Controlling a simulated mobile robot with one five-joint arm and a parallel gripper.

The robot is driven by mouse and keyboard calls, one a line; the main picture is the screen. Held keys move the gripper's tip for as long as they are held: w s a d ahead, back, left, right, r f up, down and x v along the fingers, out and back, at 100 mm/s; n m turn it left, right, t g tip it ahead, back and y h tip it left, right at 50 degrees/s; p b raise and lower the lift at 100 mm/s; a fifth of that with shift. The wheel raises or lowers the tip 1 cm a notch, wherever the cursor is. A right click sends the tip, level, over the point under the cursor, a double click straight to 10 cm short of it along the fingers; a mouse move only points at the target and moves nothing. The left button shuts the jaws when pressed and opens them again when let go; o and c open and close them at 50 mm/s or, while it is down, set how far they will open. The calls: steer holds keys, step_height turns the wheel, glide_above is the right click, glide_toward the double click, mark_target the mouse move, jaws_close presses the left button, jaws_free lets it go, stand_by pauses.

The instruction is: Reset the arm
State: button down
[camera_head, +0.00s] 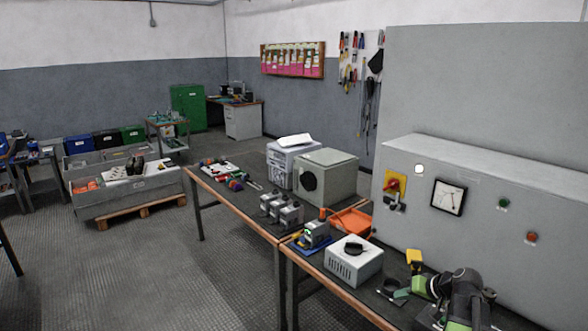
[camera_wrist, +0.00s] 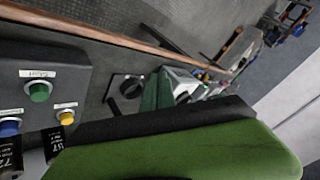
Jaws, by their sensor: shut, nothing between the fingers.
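My gripper (camera_wrist: 185,140) fills the bottom of the wrist view as a large green body with a black edge. It is shut with nothing held; the fingertips are not clear from this angle. In the head view, green and dark arm parts (camera_head: 466,296), which look like mine, show folded low over the bench at the bottom right. The gripper tip cannot be made out there.
A dark panel (camera_wrist: 43,68) with green, blue and yellow buttons is close on the wrist view's left. The bench (camera_head: 352,294) holds a white box (camera_head: 354,266) and an orange tray (camera_head: 350,222). A grey cabinet (camera_head: 485,215) stands behind.

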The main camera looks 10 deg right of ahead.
steer(key=w+a+n+g, duration=0.2)
steer(key=a+n, duration=0.1)
steer(key=a, duration=1.3)
steer(key=s+a+f+n+g+p, duration=0.1)
steer(key=s+a+f+g, duration=0.15)
steer(key=a, duration=0.45)
steer(key=s+a+f+n+g+p, duration=0.1)
steer(key=s+a+n, duration=0.15)
steer(key=a, duration=0.55)
steer(key=s+d+m+g+h, duration=0.2)
steer(key=s+d+m+h, duration=0.1)
steer(key=s, duration=0.3)
steer(key=shift+d+f+h, duration=0.4)
steer(key=shift+d+h, duration=0.1)
steer(key=shift+d, duration=0.1)
steer(key=shift+w+d, duration=0.1)
